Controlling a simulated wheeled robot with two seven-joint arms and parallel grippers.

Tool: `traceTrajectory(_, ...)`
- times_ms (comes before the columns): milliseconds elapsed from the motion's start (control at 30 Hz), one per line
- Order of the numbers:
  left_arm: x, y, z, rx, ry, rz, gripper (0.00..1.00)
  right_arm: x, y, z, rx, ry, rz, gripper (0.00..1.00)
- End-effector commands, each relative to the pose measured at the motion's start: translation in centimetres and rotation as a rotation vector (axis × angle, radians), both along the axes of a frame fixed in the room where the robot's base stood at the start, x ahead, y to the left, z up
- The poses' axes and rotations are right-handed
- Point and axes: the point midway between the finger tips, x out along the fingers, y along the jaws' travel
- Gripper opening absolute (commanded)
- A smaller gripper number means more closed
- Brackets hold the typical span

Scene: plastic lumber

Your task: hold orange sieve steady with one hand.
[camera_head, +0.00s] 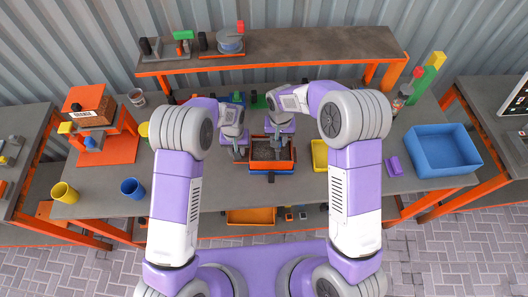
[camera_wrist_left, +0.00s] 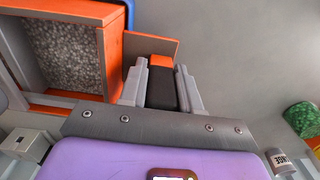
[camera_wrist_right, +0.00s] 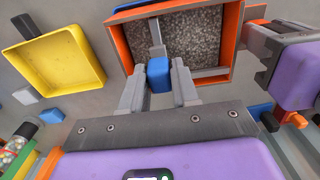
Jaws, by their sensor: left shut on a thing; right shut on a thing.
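The orange sieve (camera_head: 286,164) sits mid-table and is full of grey granules. It also shows in the left wrist view (camera_wrist_left: 114,52) and the right wrist view (camera_wrist_right: 228,40). My left gripper (camera_head: 238,152) is at its left side, shut on a black handle (camera_wrist_left: 161,92) with an orange end, beside the sieve's orange side plate. My right gripper (camera_wrist_right: 158,78) is over the sieve's far edge, shut on a blue handle (camera_wrist_right: 160,75). A grey bar runs from this handle over the granules; its far end is unclear. A blue container edge (camera_wrist_right: 130,5) shows beside the sieve.
A yellow tray (camera_wrist_right: 93,55) is right of the sieve in the head view. A large blue bin (camera_head: 443,150) stands at the table's right, and an orange machine (camera_head: 105,150) at the left. An orange tray (camera_head: 250,216) is below the front edge. A raised shelf (camera_head: 300,45) runs behind.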

Motion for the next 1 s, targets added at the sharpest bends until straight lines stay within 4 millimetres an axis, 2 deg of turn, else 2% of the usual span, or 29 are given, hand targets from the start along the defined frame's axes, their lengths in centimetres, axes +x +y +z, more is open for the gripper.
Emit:
traceTrajectory(500,-0.1,-0.2,-0.1,-0.002,0.003,-0.002,0.0,0.3,3.4,0.1,0.005,-0.003,0.003,0.0)
traceTrajectory(1000,-0.1,-0.2,-0.1,-0.003,0.003,-0.003,0.0,0.3,3.9,0.1,0.004,-0.002,0.003,0.0)
